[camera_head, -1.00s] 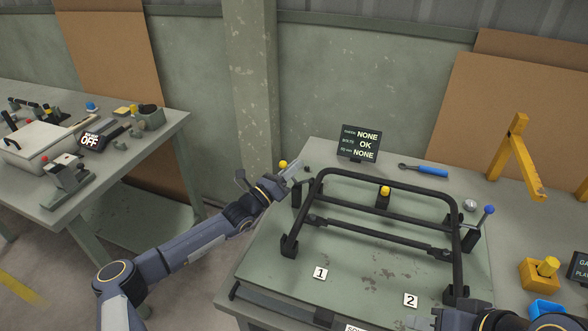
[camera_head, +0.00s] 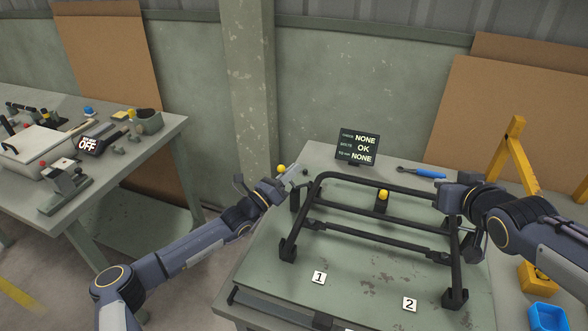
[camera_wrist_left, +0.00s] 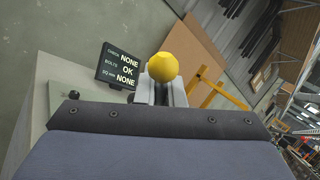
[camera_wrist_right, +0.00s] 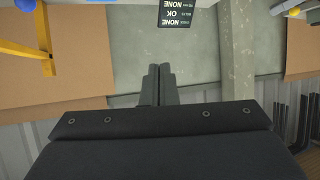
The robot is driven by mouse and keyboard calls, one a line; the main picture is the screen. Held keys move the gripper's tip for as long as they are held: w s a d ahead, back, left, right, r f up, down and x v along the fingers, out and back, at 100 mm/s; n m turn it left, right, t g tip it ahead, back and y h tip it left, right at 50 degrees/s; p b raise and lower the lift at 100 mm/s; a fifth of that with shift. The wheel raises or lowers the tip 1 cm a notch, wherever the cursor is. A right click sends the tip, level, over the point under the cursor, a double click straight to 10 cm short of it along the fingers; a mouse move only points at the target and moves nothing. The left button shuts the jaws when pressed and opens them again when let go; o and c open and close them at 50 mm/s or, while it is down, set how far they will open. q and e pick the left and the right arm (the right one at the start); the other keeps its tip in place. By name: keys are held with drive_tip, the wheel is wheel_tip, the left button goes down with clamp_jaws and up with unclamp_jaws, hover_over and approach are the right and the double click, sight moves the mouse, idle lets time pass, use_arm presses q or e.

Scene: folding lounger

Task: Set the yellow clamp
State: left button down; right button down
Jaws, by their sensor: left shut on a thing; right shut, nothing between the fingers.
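A yellow ball knob (camera_head: 281,168) sits at the table's back left, beside the black tubular frame (camera_head: 352,216). My left gripper (camera_head: 294,172) is shut on the yellow knob, which fills the space at its fingertips in the left wrist view (camera_wrist_left: 162,66). The clamp body below that knob is hidden. A second yellow knob (camera_head: 383,195) stands on a dark block near the middle of the frame. My right gripper (camera_head: 440,197) is shut and empty above the frame's right side; its closed fingers show in the right wrist view (camera_wrist_right: 158,84).
A display (camera_head: 357,148) behind the frame reads NONE, OK, NONE. A blue-handled tool (camera_head: 428,172) lies at the back. A yellow stand (camera_head: 514,150), a yellow block (camera_head: 537,279) and a blue bin (camera_head: 547,316) are at right. The table's front, around labels 1 (camera_head: 319,277) and 2 (camera_head: 409,304), is clear.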

drive_tip(key=w+a+n+t+y, duration=0.2)
drive_tip(key=w+a+n+y, duration=0.6)
drive_tip(key=w, duration=0.5)
drive_tip(key=a+f+n+g+y, duration=0.6)
drive_tip(key=a+f+g+y, duration=0.15)
drive_tip(key=a, duration=0.45)
drive_tip(key=shift+t, duration=0.45)
drive_tip(key=w+a+f, duration=0.1)
drive_tip(key=a, duration=0.2)
drive_tip(key=w+a+f, duration=0.1)
drive_tip(key=w+a, duration=0.1)
drive_tip(key=a, duration=0.2)
drive_tip(key=w+a+f, duration=0.1)
drive_tip(key=a, duration=0.2)
drive_tip(key=shift+w+a, duration=0.15)
drive_tip(key=shift+w, duration=0.25)
drive_tip(key=shift+w+a+f, duration=0.2)
drive_tip(key=shift+a+f, duration=0.1)
drive_tip(key=shift+f, duration=0.05)
